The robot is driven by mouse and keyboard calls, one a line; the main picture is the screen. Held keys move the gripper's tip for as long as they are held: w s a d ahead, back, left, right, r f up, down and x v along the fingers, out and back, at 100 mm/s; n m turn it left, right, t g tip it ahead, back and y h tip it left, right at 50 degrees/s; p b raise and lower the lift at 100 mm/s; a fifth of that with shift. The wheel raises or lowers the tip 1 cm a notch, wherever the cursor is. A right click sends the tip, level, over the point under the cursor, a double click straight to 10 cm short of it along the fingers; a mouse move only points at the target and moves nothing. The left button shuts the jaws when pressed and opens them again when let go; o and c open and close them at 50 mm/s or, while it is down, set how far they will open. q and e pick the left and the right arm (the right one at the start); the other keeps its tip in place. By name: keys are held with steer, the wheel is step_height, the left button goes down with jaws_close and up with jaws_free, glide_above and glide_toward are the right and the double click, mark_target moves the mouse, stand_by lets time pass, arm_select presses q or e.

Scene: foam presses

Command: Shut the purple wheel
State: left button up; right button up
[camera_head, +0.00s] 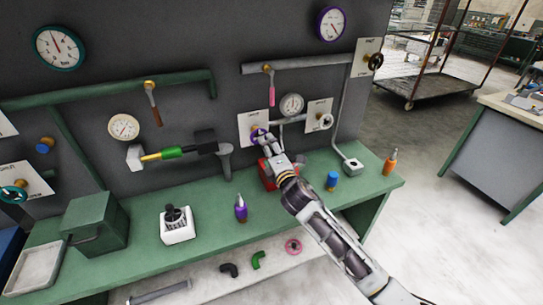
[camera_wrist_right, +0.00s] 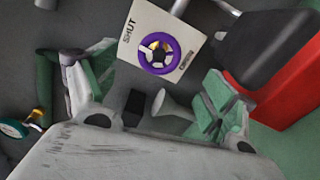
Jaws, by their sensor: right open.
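The purple wheel (camera_head: 256,134) is on a white plate (camera_head: 244,122) on the dark wall panel, partly hidden by my right gripper in the head view. In the right wrist view the wheel (camera_wrist_right: 143,56) is a purple ring with a yellow centre, on the plate (camera_wrist_right: 137,25) with "SHUT" printed at one side and another, unclear label at the other. My right gripper (camera_head: 270,143) is close to the wheel in the head view. In the wrist view its green-padded fingers (camera_wrist_right: 155,90) are spread wide, with the wheel ahead between them and nothing held. My left gripper is not in view.
A red box (camera_head: 265,176) with a black part (camera_wrist_right: 264,45) stands close to my right gripper. A pink-handled lever (camera_head: 271,94) hangs above the wheel, and a white-plated wheel (camera_head: 325,121) is to its right.

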steer(key=shift+v, duration=1.35)
